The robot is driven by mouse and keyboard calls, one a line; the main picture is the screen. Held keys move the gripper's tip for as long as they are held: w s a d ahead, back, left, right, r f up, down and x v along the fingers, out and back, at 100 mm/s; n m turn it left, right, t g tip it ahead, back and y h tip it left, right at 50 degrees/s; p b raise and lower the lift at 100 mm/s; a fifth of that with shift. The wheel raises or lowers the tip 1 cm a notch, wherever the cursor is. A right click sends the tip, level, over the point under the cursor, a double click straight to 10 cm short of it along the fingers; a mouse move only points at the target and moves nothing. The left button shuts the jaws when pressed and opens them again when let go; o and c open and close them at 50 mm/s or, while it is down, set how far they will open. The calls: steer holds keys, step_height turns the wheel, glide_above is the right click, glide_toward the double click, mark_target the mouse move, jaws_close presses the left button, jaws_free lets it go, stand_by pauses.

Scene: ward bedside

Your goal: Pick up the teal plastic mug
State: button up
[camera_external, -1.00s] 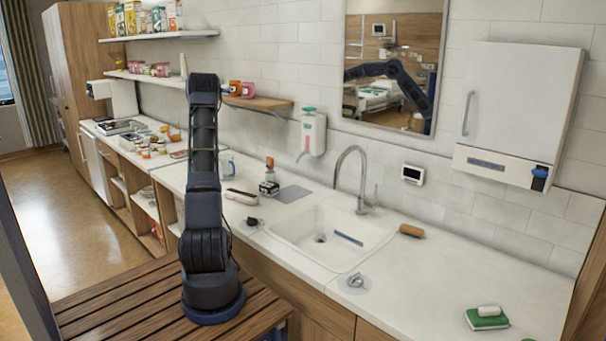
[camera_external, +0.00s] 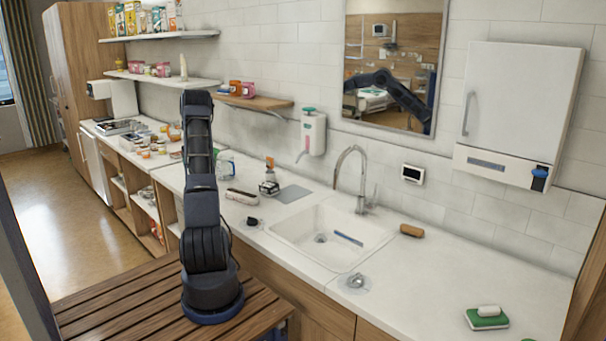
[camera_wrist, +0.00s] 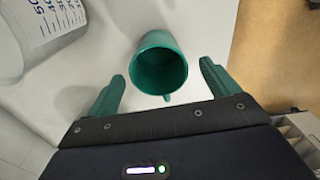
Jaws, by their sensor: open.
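The teal mug (camera_wrist: 158,68) stands on the white counter (camera_wrist: 95,50) in the wrist view. I look down into its open mouth, and a small piece of handle shows on the side towards my palm. My gripper (camera_wrist: 162,70) is open, one teal-green finger on the left and one on the right of the mug. Gaps show between the mug and both fingers, and it is not held.
A clear measuring jug (camera_wrist: 40,35) with blue marks stands left of the mug, near my left finger; it also shows beside my arm in the external view (camera_external: 226,164). The counter edge and brown floor (camera_wrist: 270,50) lie to the right.

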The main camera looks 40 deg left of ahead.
steer(key=f, duration=0.5)
steer(key=shift+a, duration=0.2)
steer(key=shift+c, duration=0.5)
steer(key=c, duration=1)
